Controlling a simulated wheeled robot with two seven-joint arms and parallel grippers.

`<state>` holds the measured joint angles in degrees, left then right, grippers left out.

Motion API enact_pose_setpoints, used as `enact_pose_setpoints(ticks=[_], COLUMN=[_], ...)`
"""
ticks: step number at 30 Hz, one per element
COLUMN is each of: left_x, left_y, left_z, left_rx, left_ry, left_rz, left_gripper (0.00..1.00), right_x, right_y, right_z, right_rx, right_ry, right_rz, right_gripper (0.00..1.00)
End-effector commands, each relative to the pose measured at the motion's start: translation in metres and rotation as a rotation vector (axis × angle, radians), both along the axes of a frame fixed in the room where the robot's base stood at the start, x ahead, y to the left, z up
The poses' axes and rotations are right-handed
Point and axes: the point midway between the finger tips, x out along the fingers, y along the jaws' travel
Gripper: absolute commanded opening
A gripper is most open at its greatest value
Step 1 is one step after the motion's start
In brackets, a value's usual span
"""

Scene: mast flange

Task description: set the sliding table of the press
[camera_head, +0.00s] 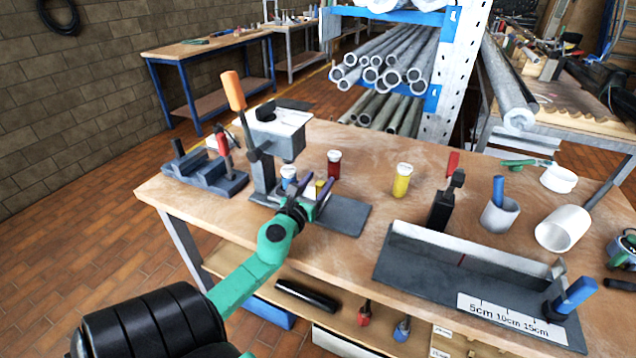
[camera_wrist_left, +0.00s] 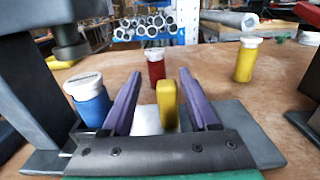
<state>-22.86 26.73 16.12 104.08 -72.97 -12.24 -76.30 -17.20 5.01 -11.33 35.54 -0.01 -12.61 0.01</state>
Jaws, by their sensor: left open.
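The press (camera_head: 278,130) stands at the left of the bench, with a grey head, a dark column and an orange-handled lever (camera_head: 233,90). Its dark base plate (camera_head: 345,214) lies flat on the bench. A yellow knob (camera_wrist_left: 167,103) stands upright beside a pale plate (camera_wrist_left: 146,120), which looks like the sliding table. My left gripper (camera_head: 308,186) is open at the press, its purple fingers reaching forward. In the left wrist view the knob appears between the fingers (camera_wrist_left: 160,78), nearer the right one. Contact cannot be told. My right gripper is not in view.
A blue jar (camera_wrist_left: 88,100), a red jar (camera_head: 334,164) and a yellow jar (camera_head: 402,180), all white-lidded, stand nearby. A dark fixture with a red lever (camera_head: 223,145) stands left. A long stop with a centimetre scale (camera_head: 510,318) lies right. Bare bench lies around the yellow jar.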

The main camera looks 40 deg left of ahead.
Motion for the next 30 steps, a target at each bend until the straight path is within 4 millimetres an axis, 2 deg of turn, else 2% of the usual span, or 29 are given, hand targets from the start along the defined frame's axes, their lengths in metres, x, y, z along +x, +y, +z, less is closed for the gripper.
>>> enact_pose_setpoints(ticks=[4,8,14,18,22,25,30], left_x=[-0.003,-0.017,-0.059,-0.097,-0.125,-0.136,-0.139], left_y=[-0.002,-0.007,-0.02,-0.032,-0.041,-0.045,-0.047], left_z=[-0.001,-0.003,-0.005,-0.011,-0.01,-0.005,0.0], left_rx=[0.0,-0.001,-0.002,-0.003,-0.003,-0.001,0.0], left_ry=[0.001,0.003,0.003,0.003,0.001,0.0,0.0], left_rz=[-0.002,-0.003,0.0,0.003,0.005,0.003,0.001], left_gripper=[0.6,0.6,0.6,0.6,0.6,0.6,0.6], right_x=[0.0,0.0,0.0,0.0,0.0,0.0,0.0], right_y=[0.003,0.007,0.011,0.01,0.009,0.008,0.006], right_z=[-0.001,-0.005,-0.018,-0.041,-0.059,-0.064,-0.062], right_rx=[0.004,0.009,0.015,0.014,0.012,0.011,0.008], right_ry=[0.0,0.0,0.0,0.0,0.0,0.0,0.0], right_rz=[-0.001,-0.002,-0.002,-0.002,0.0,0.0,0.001], right_gripper=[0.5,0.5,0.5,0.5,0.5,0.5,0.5])
